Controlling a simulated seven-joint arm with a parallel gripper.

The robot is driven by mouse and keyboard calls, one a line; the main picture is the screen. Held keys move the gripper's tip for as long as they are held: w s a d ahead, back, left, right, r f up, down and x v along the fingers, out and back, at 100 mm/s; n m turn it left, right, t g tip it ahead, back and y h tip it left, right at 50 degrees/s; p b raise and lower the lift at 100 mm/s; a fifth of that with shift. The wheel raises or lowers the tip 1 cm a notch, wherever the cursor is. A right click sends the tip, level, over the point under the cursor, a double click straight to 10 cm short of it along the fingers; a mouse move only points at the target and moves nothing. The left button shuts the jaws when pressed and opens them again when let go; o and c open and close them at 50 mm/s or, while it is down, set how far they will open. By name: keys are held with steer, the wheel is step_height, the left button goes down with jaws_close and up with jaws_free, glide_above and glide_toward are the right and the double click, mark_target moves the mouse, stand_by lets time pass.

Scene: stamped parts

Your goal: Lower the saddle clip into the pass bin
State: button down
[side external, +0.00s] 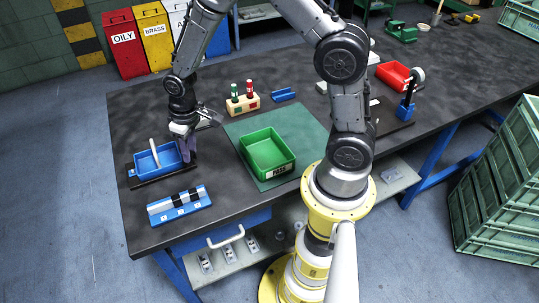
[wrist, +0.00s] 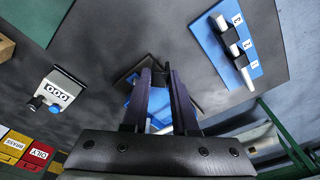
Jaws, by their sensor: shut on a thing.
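The pass bin (side external: 285,158) is an open green tray with a PASS label on its front, on a green mat right of my gripper. It looks empty. My gripper (side external: 190,152) points down at the right end of a blue tray (side external: 142,164), left of the pass bin and apart from it. In the wrist view the dark fingers (wrist: 161,78) are close together, with the blue tray beyond them. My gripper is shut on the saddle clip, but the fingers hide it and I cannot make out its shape.
A white-handled thing (side external: 154,152) stands in the blue tray. A blue numbered rack (side external: 180,212) lies in front. Behind the mat (side external: 306,118) stand a wooden block with red and green items (side external: 242,101) and a small blue block (side external: 284,95). Bare table separates the blue tray from the mat.

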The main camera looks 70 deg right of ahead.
steer(key=s+d+r, duration=0.2)
steer(key=s+d, duration=0.4)
steer(key=s, duration=0.1)
steer(key=s+d+r, duration=0.2)
steer(key=s+d, duration=0.4)
steer(key=s, duration=0.1)
steer(key=shift+d+r, duration=0.25)
steer(key=shift+r, duration=0.15)
steer(key=shift+f, duration=0.1)
stand_by(0.7)
glide_above(255, 151)
steer(key=shift+s+a+f, duration=0.1)
steer(key=shift+f, duration=0.95)
steer(key=shift+s+f, duration=0.1)
steer(key=shift+f, duration=0.9)
steer(key=shift+f, duration=2.5)
stand_by(0.8)
